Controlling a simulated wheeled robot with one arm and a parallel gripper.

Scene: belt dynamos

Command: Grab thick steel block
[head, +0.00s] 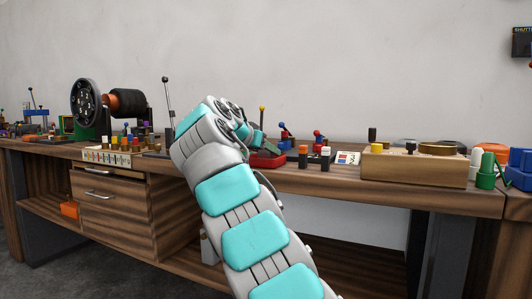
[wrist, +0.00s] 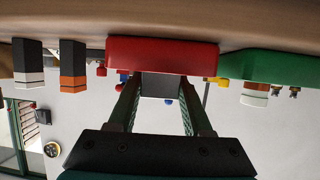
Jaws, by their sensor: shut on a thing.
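My gripper (wrist: 160,98) reaches forward over the workbench, with its two dark green fingers on either side of a grey block (wrist: 160,86). The block looks like the thick steel block, and the fingers are shut on it. It is at the edge of the red tray (wrist: 160,53) in the wrist view; I cannot tell whether it touches the tray. In the head view my arm hides the block, and the red tray (head: 267,160) shows just beyond my gripper (head: 254,138).
The wrist view is upside down. A wooden block (head: 415,170) stands to the right; a dynamo (head: 88,102) stands left.

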